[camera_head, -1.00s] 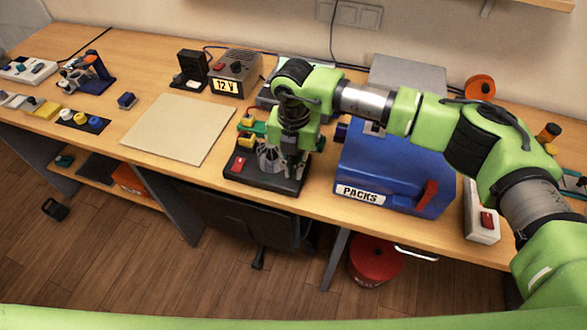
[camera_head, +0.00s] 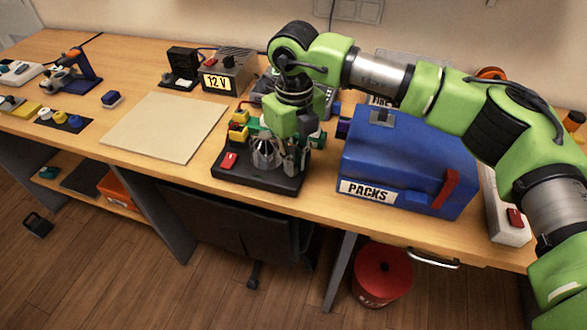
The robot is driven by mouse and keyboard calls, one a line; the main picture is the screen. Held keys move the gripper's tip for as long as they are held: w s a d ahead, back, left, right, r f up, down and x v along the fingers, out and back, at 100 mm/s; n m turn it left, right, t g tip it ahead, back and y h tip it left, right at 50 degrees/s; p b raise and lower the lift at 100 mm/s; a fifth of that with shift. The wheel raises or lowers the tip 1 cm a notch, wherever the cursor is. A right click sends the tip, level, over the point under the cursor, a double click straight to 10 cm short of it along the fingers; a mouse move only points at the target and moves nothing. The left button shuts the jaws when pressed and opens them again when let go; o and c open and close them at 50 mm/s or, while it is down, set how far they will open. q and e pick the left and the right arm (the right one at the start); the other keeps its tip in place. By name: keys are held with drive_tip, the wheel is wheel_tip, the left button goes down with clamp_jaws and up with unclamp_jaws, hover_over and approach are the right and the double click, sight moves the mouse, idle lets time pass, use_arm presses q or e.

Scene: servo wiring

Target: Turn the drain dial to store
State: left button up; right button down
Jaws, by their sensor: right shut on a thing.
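A small station with a black base (camera_head: 240,178), a red switch (camera_head: 229,160) and yellow parts stands near the front edge of the table, left of the blue box. My right gripper (camera_head: 277,158) points down over the right part of this station. Its fingers are shut on a small part there, most likely the drain dial, which the fingers and wrist hide. I cannot read any dial marking or setting. My left gripper is not in view.
A blue PACKS box (camera_head: 405,160) with a red latch stands close right of the station. A 12 V supply (camera_head: 228,72) stands behind. A bare beige mat (camera_head: 165,126) lies to the left. A white power strip (camera_head: 507,215) lies far right.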

drive_tip(key=shift+n+b, duration=0.5)
drive_tip(key=shift+n, duration=0.2)
drive_tip(key=c, duration=2.1)
unclamp_jaws()
wheel_tip(320, 180, up, 12)
